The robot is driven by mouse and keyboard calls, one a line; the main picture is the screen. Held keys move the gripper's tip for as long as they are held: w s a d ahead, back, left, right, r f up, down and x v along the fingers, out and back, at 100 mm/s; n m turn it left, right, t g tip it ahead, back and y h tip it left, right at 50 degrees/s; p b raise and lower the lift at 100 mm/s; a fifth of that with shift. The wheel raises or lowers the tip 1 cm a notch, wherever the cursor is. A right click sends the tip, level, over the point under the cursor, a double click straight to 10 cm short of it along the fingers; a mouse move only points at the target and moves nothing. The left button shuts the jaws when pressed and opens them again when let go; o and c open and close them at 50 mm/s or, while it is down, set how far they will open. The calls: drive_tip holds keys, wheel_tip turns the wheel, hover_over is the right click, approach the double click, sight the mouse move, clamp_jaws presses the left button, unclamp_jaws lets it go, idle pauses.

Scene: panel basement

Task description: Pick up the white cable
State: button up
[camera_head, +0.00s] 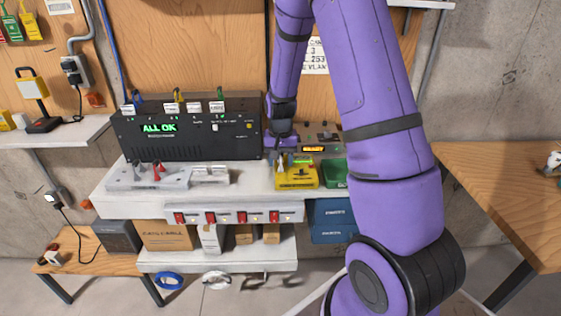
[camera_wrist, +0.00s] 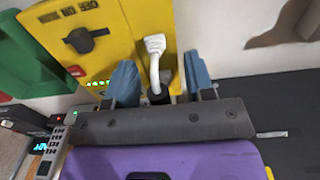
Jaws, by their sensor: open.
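A white cable end with a plug-like head (camera_wrist: 155,50) stands out in front of a yellow box in the wrist view. My gripper (camera_wrist: 161,75) is open, with one blue finger on each side of the white piece. I cannot tell whether either finger touches it. Its lower end runs down to a dark round part between the fingers. In the head view the yellow box (camera_head: 297,178) sits on the bench, below my gripper (camera_head: 281,160), which is small there. A coiled white cable (camera_head: 216,280) also shows low under the bench in the head view.
The yellow box (camera_wrist: 85,35) has a dark knob and green lights. A green box (camera_head: 335,172) stands beside it. Red switches (camera_head: 227,217) line the bench's front edge. A blue coil (camera_head: 168,281) is below.

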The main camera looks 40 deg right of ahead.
clamp_jaws()
drive_tip(key=shift+r, duration=0.1)
